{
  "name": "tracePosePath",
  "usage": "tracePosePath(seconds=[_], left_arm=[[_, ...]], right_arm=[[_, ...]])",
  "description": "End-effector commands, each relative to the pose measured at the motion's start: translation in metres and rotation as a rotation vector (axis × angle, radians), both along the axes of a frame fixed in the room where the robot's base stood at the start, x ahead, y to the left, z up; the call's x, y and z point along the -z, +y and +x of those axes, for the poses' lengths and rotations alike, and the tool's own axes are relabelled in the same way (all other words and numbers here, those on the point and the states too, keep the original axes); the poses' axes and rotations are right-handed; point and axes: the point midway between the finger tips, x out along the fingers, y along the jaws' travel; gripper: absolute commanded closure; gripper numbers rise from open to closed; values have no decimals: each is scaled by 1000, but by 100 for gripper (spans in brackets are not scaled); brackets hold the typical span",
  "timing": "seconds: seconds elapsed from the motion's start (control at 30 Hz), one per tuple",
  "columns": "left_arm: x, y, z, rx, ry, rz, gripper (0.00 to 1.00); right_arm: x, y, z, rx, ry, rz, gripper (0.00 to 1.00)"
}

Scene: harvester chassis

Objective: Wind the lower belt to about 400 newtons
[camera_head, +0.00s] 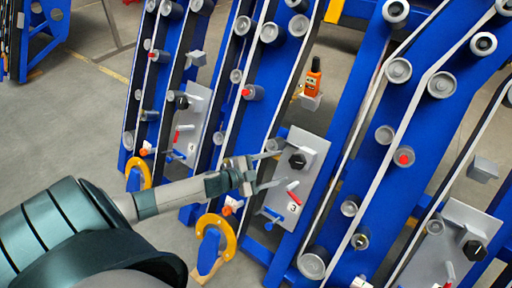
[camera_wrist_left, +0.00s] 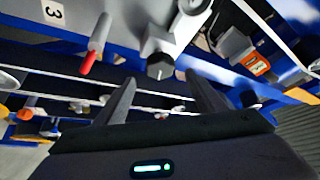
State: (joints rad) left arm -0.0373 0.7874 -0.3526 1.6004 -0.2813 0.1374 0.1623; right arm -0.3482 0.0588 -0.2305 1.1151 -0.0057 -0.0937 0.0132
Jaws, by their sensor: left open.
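A grey tensioner plate (camera_head: 313,158) labelled 3 is on the blue frame in the head view's middle. It carries a black hex knob (camera_head: 297,161), a red-tipped lever (camera_head: 293,197) and a blue handle (camera_head: 271,215). In the left wrist view the hex knob (camera_wrist_left: 160,66) and red-tipped lever (camera_wrist_left: 95,45) also show. My left gripper (camera_head: 276,168) is open and empty, just left of the hex knob, fingers pointing at it. In the left wrist view the knob lies ahead, between the fingertips (camera_wrist_left: 160,78); no contact is visible. My right gripper is not in view.
An orange handheld meter (camera_head: 313,78) stands on a small grey bracket above the plate. Similar plates sit left (camera_head: 191,125) and right (camera_head: 437,240). Belts run over several grey rollers on the blue frames. A yellow ring (camera_head: 215,237) is below my left gripper. Open floor lies left.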

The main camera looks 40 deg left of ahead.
Motion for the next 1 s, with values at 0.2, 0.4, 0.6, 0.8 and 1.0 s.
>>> tracePosePath(seconds=[0.2, 0.4, 0.6, 0.8, 1.0], left_arm=[[-4, 13, -30, 0, 3, 1, 36], [-10, 22, -53, 0, 1, 1, 36], [-13, 28, -67, 0, 1, 1, 36], [-15, 31, -72, 0, 0, 0, 36], [-15, 31, -72, 0, 0, 0, 36]], right_arm=[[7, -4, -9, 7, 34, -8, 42], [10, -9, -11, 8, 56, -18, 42], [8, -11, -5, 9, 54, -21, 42], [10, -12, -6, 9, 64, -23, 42], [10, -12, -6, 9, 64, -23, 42]])
